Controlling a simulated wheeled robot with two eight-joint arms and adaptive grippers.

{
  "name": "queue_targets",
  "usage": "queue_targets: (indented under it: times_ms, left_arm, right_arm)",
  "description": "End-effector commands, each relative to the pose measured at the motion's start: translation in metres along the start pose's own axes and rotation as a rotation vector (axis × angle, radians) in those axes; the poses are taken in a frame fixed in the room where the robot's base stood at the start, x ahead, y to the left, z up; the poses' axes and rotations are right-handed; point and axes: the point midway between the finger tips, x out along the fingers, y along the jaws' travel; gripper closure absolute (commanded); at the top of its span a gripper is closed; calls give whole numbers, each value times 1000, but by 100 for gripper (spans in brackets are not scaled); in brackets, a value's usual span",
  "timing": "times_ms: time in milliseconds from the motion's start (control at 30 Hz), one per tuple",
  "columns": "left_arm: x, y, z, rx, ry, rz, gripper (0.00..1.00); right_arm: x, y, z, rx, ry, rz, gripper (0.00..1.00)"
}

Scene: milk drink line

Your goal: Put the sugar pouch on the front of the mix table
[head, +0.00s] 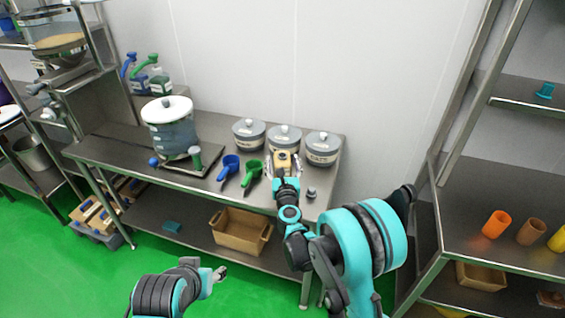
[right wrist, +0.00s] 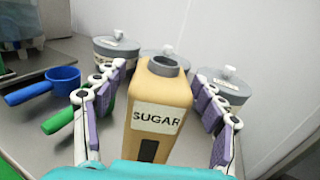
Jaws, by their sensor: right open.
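The sugar pouch (head: 284,157) is a tan container with a grey open neck and a "SUGAR" label. It stands upright on the steel table (head: 113,150), near its right end, in front of the lidded pots. In the right wrist view the pouch (right wrist: 160,98) is between the spread fingers of my right gripper (right wrist: 158,110), with a gap on each side. My right gripper (head: 284,170) is open around the pouch and not closed on it. My left gripper (head: 216,274) is low in front of the table, away from the pouch; its jaw opening is unclear.
Grey lidded pots (head: 323,148) stand behind the pouch. A blue scoop (head: 229,166) and a green scoop (head: 251,173) lie left of it. A large lidded vessel (head: 169,125) stands further left. A small dark knob-like object (head: 311,192) sits near the right front edge.

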Motion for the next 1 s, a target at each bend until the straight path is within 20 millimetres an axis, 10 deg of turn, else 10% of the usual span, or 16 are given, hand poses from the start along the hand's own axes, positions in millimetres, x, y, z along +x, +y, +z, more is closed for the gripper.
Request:
queue_targets:
  times_ms: [533,1000]
  left_arm:
    - [-11,0,-8,0,0,0,53]
    - [-11,0,-8,0,0,0,53]
  right_arm:
    - [-104,1,1,0,0,2,30]
    - [-122,1,30,-178,-26,47,30]
